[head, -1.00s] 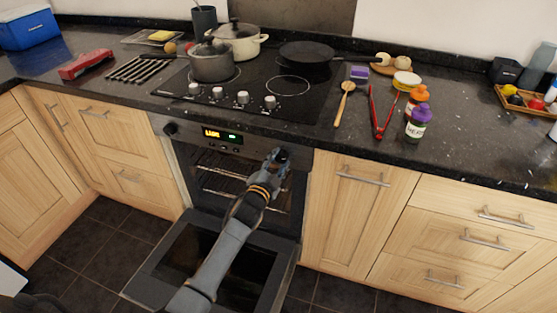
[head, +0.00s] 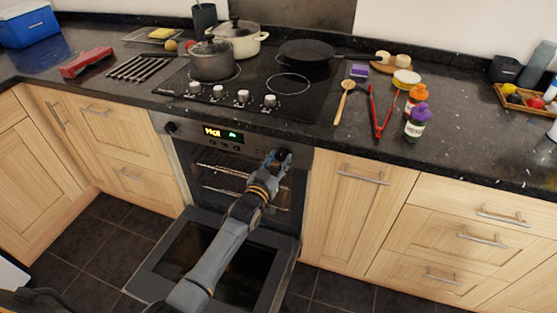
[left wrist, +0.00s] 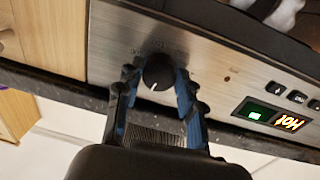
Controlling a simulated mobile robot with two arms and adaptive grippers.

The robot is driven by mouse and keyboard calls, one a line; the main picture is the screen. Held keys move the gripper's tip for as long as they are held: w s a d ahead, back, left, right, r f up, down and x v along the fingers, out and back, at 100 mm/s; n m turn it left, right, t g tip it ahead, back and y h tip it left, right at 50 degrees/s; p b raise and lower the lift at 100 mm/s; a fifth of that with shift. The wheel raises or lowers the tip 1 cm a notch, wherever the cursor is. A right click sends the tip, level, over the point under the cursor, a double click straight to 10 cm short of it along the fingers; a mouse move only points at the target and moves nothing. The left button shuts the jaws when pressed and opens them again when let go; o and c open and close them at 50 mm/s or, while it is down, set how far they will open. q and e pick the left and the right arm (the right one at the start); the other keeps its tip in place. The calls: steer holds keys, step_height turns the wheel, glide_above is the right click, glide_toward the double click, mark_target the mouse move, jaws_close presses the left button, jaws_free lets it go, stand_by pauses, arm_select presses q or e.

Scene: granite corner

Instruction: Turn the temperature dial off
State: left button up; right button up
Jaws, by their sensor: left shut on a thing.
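The temperature dial (left wrist: 160,68) is a round black knob on the oven's steel control panel (left wrist: 215,62), with a white pointer mark. My left gripper (left wrist: 158,84) is shut on it, one finger on each side, in the left wrist view. In the head view my left gripper (head: 278,158) is at the right end of the panel and hides the dial. The lit display (head: 221,132) reads "Hot" in yellow beside a green part; it also shows in the left wrist view (left wrist: 272,117). My right gripper is not in view.
The oven door (head: 150,272) hangs open below my left arm. A second knob (head: 171,128) is at the panel's left end. Pots, a pan, tongs and bottles stand on the dark worktop (head: 300,130) above.

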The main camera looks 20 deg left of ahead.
arm_select(q)
steer(key=shift+f+n, duration=0.1)
steer(key=shift+n, duration=1)
steer(key=o, duration=1.2)
steer(key=shift+s, duration=0.15)
steer(key=s, duration=0.7)
steer(key=s+a, duration=0.1)
steer(key=s, duration=0.3)
steer(key=shift+s+a, duration=0.1)
steer(key=shift+s, duration=0.25)
